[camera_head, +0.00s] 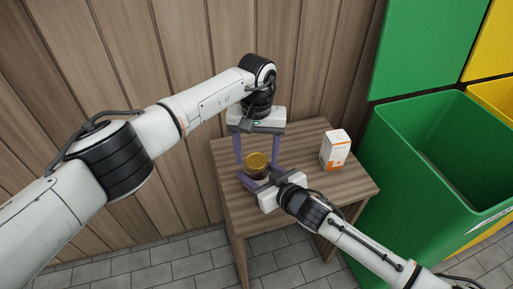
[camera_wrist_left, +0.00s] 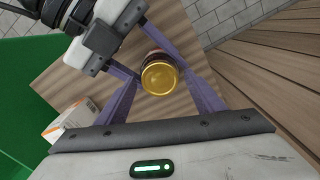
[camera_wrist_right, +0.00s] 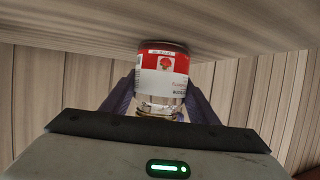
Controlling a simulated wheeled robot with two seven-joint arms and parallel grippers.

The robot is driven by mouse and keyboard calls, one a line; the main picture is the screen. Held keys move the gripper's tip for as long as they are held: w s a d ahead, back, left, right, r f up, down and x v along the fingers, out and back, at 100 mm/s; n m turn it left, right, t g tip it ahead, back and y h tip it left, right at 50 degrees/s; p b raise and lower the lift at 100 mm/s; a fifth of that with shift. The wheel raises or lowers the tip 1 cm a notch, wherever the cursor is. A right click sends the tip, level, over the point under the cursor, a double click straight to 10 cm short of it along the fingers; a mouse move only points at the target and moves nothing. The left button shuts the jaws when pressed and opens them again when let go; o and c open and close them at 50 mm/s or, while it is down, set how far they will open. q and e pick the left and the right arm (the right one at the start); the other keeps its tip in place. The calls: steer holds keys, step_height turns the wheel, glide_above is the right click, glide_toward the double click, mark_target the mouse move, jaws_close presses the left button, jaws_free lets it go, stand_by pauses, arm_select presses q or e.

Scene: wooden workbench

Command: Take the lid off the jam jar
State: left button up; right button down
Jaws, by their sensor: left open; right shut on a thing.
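The jam jar stands upright on the wooden table, with its gold lid (camera_head: 257,161) on top. The lid (camera_wrist_left: 159,77) also shows in the left wrist view, between my left fingers. The jar's red and white label (camera_wrist_right: 162,73) shows in the right wrist view. My right gripper (camera_head: 257,178) is shut on the jar from the side, below the lid. My left gripper (camera_head: 257,164) points down from above and is open. Its fingers stand on either side of the lid, with gaps visible in the left wrist view.
A white and orange box (camera_head: 335,150) stands on the table (camera_head: 307,188) to the right of the jar. A green bin (camera_head: 425,160) is right of the table. A wooden plank wall (camera_head: 170,130) is behind. The table's right front is bare.

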arm_select(q)
steer(key=c, duration=1.1)
steer(key=shift+c, duration=0.2)
steer(key=shift+c, duration=0.2)
